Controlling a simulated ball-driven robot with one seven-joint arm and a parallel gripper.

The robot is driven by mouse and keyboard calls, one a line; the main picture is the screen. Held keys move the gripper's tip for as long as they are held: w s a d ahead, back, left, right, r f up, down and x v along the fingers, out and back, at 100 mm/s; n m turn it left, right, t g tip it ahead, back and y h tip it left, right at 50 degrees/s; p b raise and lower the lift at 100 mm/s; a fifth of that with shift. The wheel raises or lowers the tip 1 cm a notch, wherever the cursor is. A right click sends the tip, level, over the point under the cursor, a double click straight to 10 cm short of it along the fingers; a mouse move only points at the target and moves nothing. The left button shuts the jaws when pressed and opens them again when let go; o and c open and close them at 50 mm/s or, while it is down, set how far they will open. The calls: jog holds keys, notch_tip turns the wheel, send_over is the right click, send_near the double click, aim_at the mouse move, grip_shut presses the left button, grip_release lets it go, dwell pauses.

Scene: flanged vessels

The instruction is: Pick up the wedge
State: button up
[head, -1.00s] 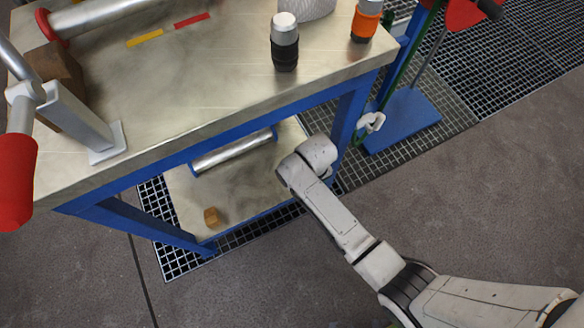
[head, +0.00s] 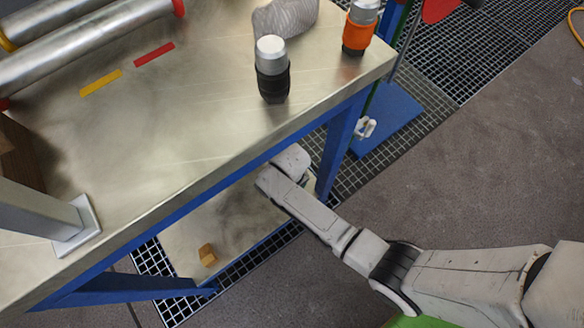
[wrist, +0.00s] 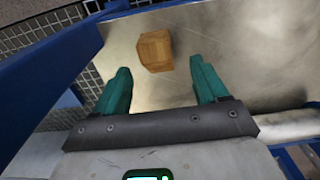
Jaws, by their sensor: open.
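The wedge (head: 207,255) is a small brown wooden block on the metal lower shelf (head: 225,226) of the workbench, near the shelf's front left. In the wrist view the wedge (wrist: 155,50) lies beyond my gripper (wrist: 160,80), roughly centred between the two teal fingers and not touching them. The fingers are apart and nothing is between them. In the head view my arm reaches under the tabletop, and the tabletop hides my gripper.
The benchtop (head: 150,110) lies above the shelf, with blue legs (head: 340,145) at its corners. A metal cylinder (wrist: 285,125) lies on the shelf to the right in the wrist view. A black-and-silver tool (head: 272,70) and an orange one (head: 359,28) stand on top.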

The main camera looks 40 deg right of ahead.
jog(key=f+b, duration=0.1)
jog(key=f, duration=0.1)
jog(key=f+b, duration=0.2)
jog(key=f, duration=0.1)
jog(key=shift+s+d, duration=0.15)
jog(key=shift+s, duration=0.05)
jog(key=shift+c, duration=0.2)
jog(key=c, duration=1)
jog(key=shift+r, duration=0.1)
